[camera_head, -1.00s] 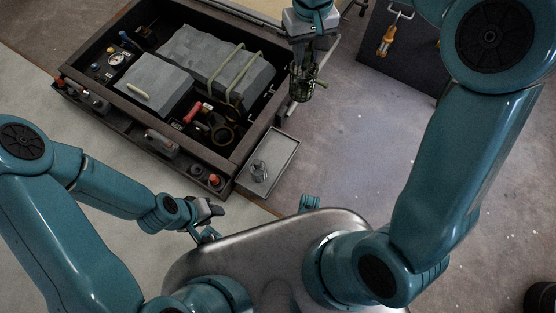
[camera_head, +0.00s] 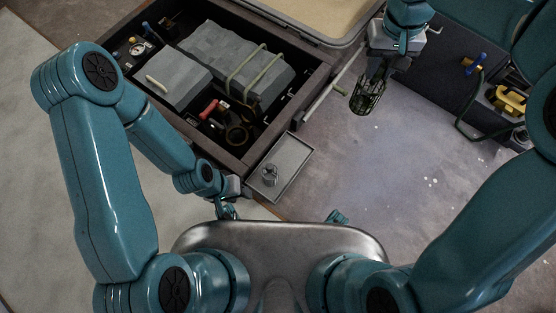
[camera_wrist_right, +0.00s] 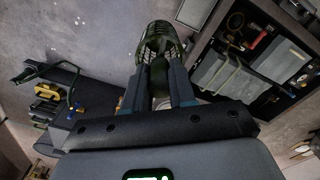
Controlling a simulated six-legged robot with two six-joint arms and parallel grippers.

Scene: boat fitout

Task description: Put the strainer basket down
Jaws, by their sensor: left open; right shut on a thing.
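The strainer basket (camera_head: 367,95) is a dark, greenish slotted cage. My right gripper (camera_head: 375,72) is shut on it and holds it over the grey floor, right of the bilge box, apart from anything else. In the right wrist view the basket (camera_wrist_right: 160,45) sits between the two fingers of the gripper (camera_wrist_right: 160,88), its open cage end pointing away. My left gripper (camera_head: 230,205) is open and empty, low at the near corner of the box, left of the small grey tray. Its fingertips are small in the head view.
A dark case (camera_head: 440,85) with a yellow item (camera_head: 508,99) stands right. Floor (camera_head: 350,170) between them is clear.

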